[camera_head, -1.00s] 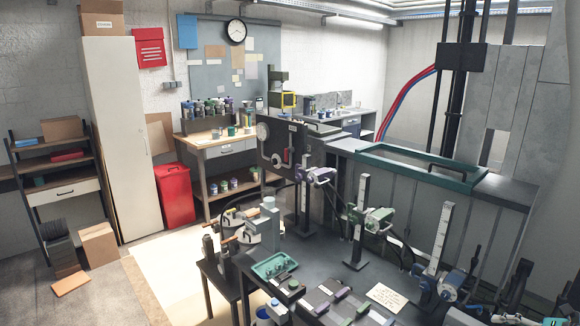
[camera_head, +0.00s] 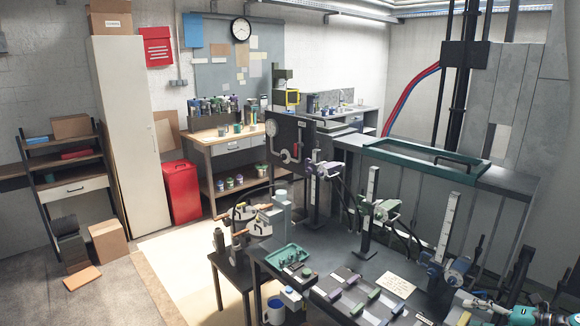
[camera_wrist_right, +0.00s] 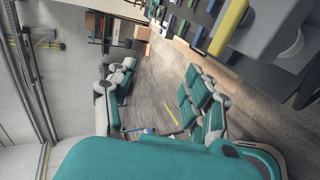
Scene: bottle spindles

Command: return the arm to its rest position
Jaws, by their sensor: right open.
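My right gripper (camera_wrist_right: 160,72) is open in the right wrist view. Its two teal and grey fingers stand well apart, with only the grey floor and distant furniture between them. Nothing is held. In the camera_head view, a teal and grey part of my right arm (camera_head: 525,316) shows at the bottom right corner, beside the right end of the dark workbench (camera_head: 335,262); the frame edge cuts off the rest. My left gripper is in neither view.
The workbench carries upright stands with clamps (camera_head: 380,212), a green tray (camera_head: 287,258) and a paper note (camera_head: 396,284). A small side table (camera_head: 228,262) stands at its left. A red bin (camera_head: 182,192) and open floor lie further left.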

